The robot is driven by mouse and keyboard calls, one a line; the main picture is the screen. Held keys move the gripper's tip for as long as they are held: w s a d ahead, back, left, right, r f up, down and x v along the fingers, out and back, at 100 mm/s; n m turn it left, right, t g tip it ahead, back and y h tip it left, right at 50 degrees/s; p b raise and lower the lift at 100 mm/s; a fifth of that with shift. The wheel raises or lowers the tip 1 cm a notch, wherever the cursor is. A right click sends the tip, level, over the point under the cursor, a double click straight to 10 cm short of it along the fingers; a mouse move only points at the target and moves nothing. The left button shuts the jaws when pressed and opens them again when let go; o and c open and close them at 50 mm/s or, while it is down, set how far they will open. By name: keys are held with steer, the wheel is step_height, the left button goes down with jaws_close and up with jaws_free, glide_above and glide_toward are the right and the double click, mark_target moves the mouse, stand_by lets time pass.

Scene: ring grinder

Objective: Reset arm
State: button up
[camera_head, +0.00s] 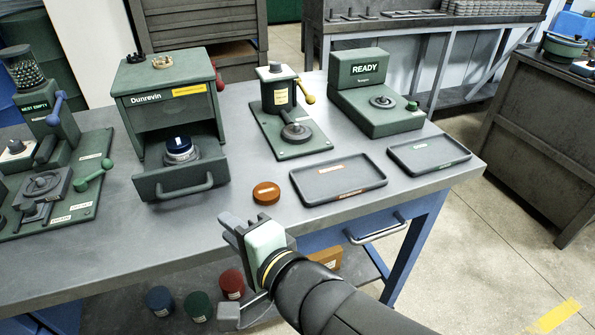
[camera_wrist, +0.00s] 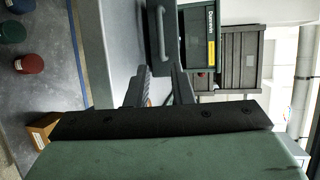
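My gripper (camera_head: 240,222) is in the head view at the front edge of the grey workbench (camera_head: 110,262), left of the arm's dark wrist. It is held up in the air and touches nothing that I can see. In the wrist view its two dark fingers (camera_wrist: 158,82) stand apart with a gap between them. No object shows between them. An orange-brown round puck (camera_head: 266,193) lies on the bench just beyond the gripper.
A green Dunrevin cabinet (camera_head: 160,112) has its drawer (camera_head: 178,190) pulled out. Two trays (camera_head: 325,190) (camera_head: 425,160), a press-like device (camera_head: 280,95) and a "READY" unit (camera_head: 372,90) stand to the right. Coloured cylinders (camera_head: 197,305) sit below the bench. Open floor lies right.

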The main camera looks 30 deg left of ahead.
steer(key=w+d+f+t+h+p, duration=0.15)
steer(key=w+d+h+p, duration=0.35)
steer(key=w+d, duration=0.55)
steer(key=w+d+t+h+p, duration=0.3)
steer(key=w+d+h, duration=0.4)
steer(key=d, duration=0.6)
steer(key=s+d+r+n+g+h+p, duration=0.1)
steer(key=s+d+g, duration=0.3)
steer(key=d, duration=0.5)
steer(key=s+d+n+g+h+p, duration=0.2)
steer(key=s+d, duration=0.3)
steer(key=d, duration=0.4)
steer(key=shift+s+d+r+n+g+p, duration=0.25)
steer(key=shift+s+r+n+g+p, duration=0.15)
steer(key=shift+g+p, duration=0.5)
